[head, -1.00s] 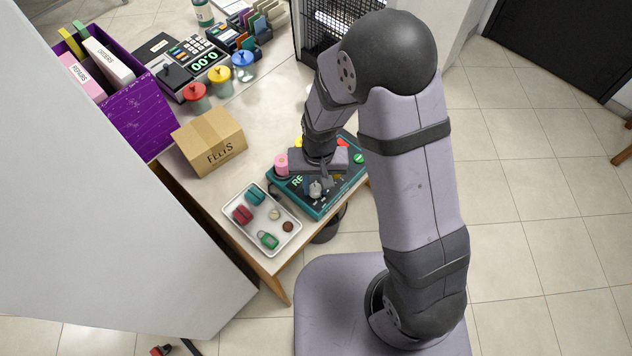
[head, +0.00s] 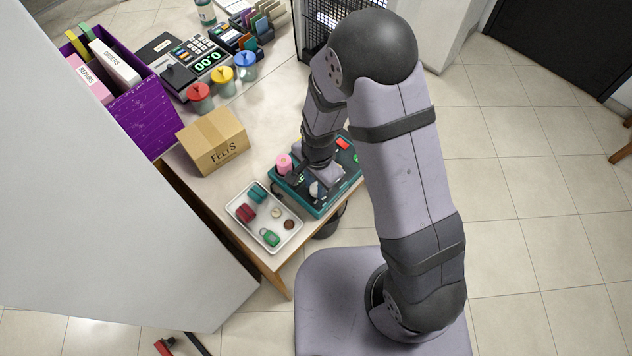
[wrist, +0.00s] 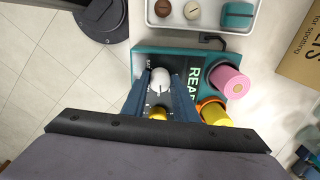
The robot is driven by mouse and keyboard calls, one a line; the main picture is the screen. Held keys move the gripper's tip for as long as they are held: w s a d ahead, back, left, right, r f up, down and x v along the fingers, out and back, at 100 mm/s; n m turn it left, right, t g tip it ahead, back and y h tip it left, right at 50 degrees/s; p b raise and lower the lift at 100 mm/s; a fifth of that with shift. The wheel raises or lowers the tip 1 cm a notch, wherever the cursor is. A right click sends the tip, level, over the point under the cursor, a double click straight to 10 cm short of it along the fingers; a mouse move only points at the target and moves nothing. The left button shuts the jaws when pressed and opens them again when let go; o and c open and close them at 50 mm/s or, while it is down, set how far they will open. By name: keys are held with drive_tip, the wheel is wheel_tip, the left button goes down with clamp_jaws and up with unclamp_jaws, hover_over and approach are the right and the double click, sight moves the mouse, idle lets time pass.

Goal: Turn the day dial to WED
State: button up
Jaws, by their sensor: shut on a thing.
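The teal panel (head: 322,209) lies at the near end of the table, with "READ..." lettering visible in the wrist view (wrist: 194,88). Its pale grey day dial (wrist: 160,77) sits on a dark plate. Part of the dial also shows in the head view (head: 316,190). My gripper (wrist: 160,88) reaches down over the panel, its two fingers on either side of the dial and shut on it. Small white day marks surround the dial, partly hidden by the fingers. I cannot read which day it points to.
A pink cylinder (wrist: 232,83) and a yellow one (wrist: 215,112) stand on the panel beside my gripper. A white tray (head: 232,209) of small items lies left of the panel. A cardboard box (head: 213,141) and lidded jars (head: 223,80) stand behind.

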sight(316, 188)
drive_tip(key=shift+w+m, duration=0.1)
drive_tip(key=shift+m, duration=0.5)
drive_tip(key=o, duration=1.1)
drive_tip(key=shift+c, duration=0.2)
drive_tip(key=shift+r, duration=0.15)
drive_tip(key=shift+r+b, duration=0.7)
drive_tip(key=shift+r, duration=2.85)
